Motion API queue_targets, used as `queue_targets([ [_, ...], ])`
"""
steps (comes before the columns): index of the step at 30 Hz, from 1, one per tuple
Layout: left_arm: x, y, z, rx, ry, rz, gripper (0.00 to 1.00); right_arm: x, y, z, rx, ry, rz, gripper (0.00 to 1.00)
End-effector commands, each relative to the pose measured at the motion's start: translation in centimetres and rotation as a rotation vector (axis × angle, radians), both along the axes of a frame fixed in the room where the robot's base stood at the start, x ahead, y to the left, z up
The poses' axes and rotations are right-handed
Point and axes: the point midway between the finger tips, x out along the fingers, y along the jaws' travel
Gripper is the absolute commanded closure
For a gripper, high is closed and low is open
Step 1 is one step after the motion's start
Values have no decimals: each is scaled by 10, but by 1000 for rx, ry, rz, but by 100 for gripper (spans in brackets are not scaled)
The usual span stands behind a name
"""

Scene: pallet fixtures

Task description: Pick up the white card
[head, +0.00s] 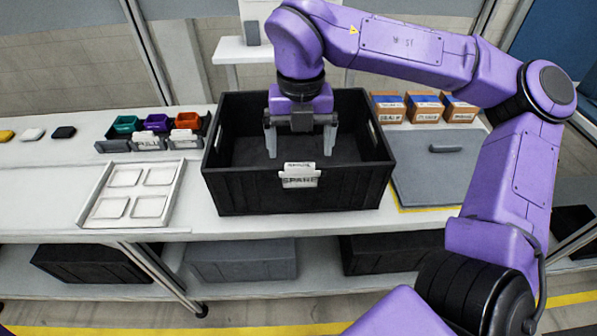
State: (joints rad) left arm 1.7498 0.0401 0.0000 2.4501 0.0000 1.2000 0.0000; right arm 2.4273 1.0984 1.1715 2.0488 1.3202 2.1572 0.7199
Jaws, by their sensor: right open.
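A white card (299,168) with dark print stands in a pale holder on the front wall of the black crate (290,200). The holder's face reads what looks like "SPARE". My right gripper (300,141) points down over the crate's opening, behind the card. Its two fingers are spread apart with nothing between them. I cannot tell exactly how deep the fingertips reach into the crate. My left gripper is not in view.
A white tray (119,218) with white square pads lies left of the crate. Small coloured bins (157,123) stand behind it. A grey lid-like panel (433,181) lies to the right, with several orange-brown boxes (424,107) behind. Yellow, white and black small items sit far left.

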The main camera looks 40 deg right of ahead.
Motion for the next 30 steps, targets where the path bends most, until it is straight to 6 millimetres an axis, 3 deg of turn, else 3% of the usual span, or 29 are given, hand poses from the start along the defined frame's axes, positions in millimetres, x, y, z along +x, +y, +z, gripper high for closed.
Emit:
queue_targets([
  [7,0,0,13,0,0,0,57,-2,1,-42,1,5,3,6],
  [15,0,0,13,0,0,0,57,-1,2,-51,1,2,5,6],
  [16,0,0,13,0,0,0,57,-1,2,-51,1,2,5,10],
  [17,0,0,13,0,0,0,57,-1,2,-51,1,2,5,19],
  [21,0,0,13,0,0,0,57,-1,2,-50,1,2,5,65],
  [30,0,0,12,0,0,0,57,-1,2,-48,1,1,5,66],
])
